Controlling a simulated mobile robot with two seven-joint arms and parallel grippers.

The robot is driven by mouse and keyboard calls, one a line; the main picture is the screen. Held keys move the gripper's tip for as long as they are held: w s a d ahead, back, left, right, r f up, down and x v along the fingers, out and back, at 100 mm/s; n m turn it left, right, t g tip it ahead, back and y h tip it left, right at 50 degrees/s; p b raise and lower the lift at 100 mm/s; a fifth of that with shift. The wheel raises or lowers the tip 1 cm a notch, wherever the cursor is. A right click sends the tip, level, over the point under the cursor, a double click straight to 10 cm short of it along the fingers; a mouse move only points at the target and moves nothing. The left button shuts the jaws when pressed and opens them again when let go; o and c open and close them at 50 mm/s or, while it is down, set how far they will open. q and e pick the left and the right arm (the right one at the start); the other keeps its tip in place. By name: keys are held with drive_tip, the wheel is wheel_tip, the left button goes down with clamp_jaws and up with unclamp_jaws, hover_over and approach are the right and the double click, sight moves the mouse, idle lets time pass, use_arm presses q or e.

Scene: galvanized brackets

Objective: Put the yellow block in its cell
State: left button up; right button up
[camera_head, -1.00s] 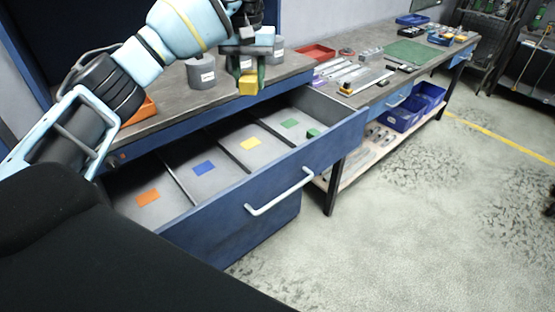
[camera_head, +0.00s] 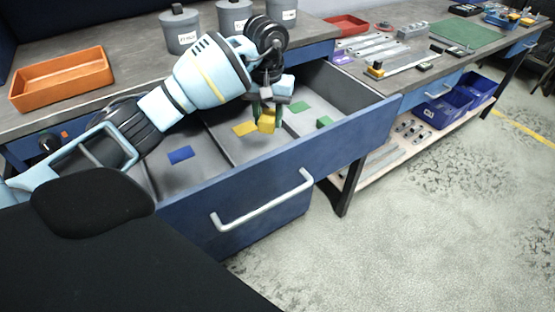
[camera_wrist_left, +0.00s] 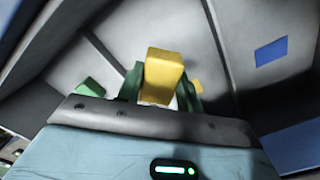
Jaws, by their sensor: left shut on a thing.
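The yellow block (camera_head: 266,122) is between the fingers of my left gripper (camera_head: 262,113), which is shut on it over the open drawer. In the head view the block is just right of the flat yellow mark (camera_head: 244,129) on the drawer floor. I cannot tell exactly how high it hangs. In the left wrist view the yellow block (camera_wrist_left: 163,72) sticks out between the green fingers (camera_wrist_left: 160,90), and part of the yellow mark (camera_wrist_left: 198,86) shows beside the right finger. My right gripper is not in view.
The blue drawer (camera_head: 290,165) has thin dividers. A green block (camera_head: 323,122) and a green mark (camera_head: 300,107) lie right of the yellow mark; a blue mark (camera_head: 181,154) lies left. An orange tray (camera_head: 62,80) and grey canisters (camera_head: 181,30) stand on the bench.

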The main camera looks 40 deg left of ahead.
use_arm(q)
drive_tip(key=shift+w+f, duration=0.1)
drive_tip(key=shift+f, duration=5.2)
drive_tip(key=shift+f, duration=0.2)
drive_tip(key=o, duration=1.1)
drive_tip(key=shift+c, duration=0.2)
wheel_tip(320, 180, up, 12)
drive_tip(key=shift+r, duration=0.15)
